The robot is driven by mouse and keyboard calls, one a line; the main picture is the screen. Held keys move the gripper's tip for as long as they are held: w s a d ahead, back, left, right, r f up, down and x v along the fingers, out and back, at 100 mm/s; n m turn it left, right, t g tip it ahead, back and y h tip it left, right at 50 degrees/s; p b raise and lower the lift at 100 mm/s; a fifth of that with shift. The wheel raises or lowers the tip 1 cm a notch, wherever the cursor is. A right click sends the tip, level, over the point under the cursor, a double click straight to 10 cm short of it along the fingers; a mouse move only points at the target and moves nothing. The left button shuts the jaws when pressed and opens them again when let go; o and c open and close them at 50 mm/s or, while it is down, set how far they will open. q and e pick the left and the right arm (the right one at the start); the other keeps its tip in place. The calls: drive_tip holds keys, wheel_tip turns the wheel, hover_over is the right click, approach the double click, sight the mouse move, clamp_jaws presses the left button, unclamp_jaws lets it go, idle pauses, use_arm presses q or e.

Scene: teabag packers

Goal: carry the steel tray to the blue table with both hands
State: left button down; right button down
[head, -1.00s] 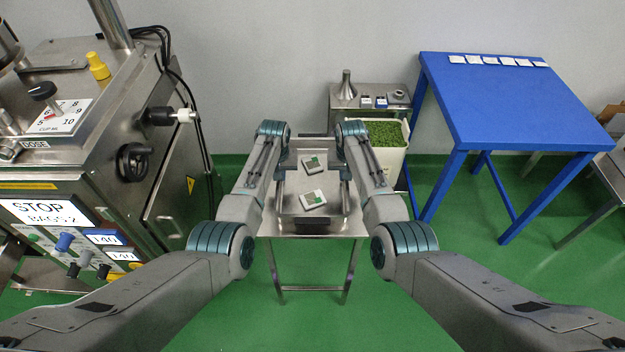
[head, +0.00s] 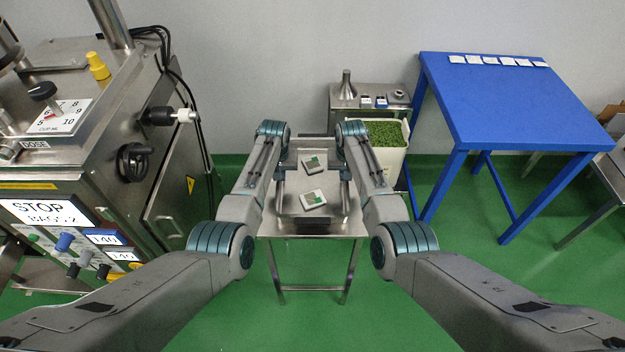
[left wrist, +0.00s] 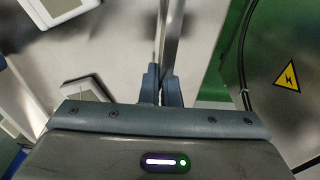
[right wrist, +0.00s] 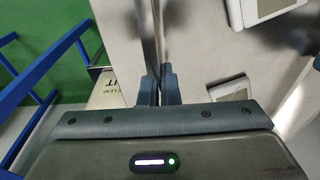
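The steel tray (head: 328,172) is at the middle of the head view, over a small steel stand (head: 335,230). Two white packs with green marks (head: 313,198) lie in it. My left gripper (head: 281,176) is shut on the tray's left wall; the wall shows between the fingers in the left wrist view (left wrist: 162,88). My right gripper (head: 345,174) is shut on the right wall, also seen between the fingers in the right wrist view (right wrist: 158,88). I cannot tell whether the tray touches the stand. The blue table (head: 510,105) stands at the right.
Several white packets (head: 497,60) line the blue table's back edge; its front is clear. A bin of green leaf (head: 388,155) and a steel side table (head: 370,98) stand between. A steel machine (head: 120,150) fills the left. Green floor is open in front.

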use_arm(q)
drive_tip(key=shift+r, duration=0.1)
idle(0.4)
